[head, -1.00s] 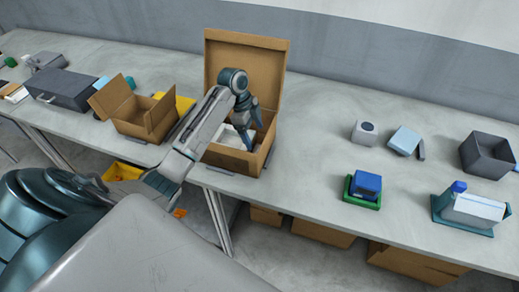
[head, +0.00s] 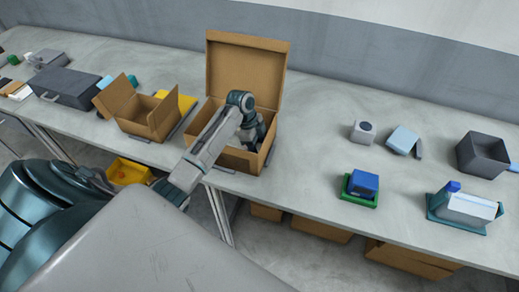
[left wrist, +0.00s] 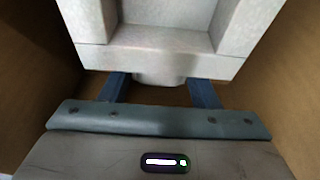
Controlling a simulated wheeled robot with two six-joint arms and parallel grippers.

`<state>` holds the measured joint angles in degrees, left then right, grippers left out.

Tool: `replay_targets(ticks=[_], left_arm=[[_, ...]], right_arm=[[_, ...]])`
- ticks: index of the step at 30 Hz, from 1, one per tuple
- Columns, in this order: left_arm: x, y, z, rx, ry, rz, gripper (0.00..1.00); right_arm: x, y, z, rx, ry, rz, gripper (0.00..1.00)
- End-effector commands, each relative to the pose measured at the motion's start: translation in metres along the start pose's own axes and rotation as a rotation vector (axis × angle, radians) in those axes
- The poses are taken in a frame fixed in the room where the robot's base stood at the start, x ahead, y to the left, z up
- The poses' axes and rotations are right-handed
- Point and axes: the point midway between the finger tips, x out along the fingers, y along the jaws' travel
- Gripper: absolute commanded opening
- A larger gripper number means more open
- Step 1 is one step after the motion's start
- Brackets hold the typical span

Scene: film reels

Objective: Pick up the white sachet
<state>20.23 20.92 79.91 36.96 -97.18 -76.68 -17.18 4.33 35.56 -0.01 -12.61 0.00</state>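I cannot make out a white sachet in either view. A pale grey-white moulded block (left wrist: 160,52) with a recess fills the upper part of the left wrist view. My left gripper (head: 258,133) is down inside the open cardboard box (head: 245,62) with the tall raised lid. In the left wrist view its two blue fingers (left wrist: 159,91) are well apart, and their tips are hidden by the block. A rounded part of the block shows between them. My forearm hides much of the box's inside in the head view. My right gripper is not in view.
Brown box walls stand close on both sides of my left gripper. A smaller open carton (head: 145,117) and a dark case (head: 68,88) are to the left. A blue item on a green tray (head: 360,202) and a grey bin (head: 483,154) are right. Clear table lies between.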

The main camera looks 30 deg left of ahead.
Motion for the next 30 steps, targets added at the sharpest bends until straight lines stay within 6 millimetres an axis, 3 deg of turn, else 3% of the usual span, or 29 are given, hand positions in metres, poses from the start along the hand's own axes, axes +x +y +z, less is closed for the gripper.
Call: replay_targets(ticks=[3, 17, 23, 30], left_arm=[[0.000, 0.000, 0.000, 0.000, 0.000, 0.000, 0.34], [-0.011, -0.001, -0.003, 0.001, -0.001, -0.003, 0.34], [-0.041, -0.002, -0.012, 0.003, 0.000, -0.006, 0.34], [-0.090, -0.002, -0.028, 0.003, 0.000, -0.007, 0.34]], right_arm=[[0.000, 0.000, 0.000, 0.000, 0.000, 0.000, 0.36], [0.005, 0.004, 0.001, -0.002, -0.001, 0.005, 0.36], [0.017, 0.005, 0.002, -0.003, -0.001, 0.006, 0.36], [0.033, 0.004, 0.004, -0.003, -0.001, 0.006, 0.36]])
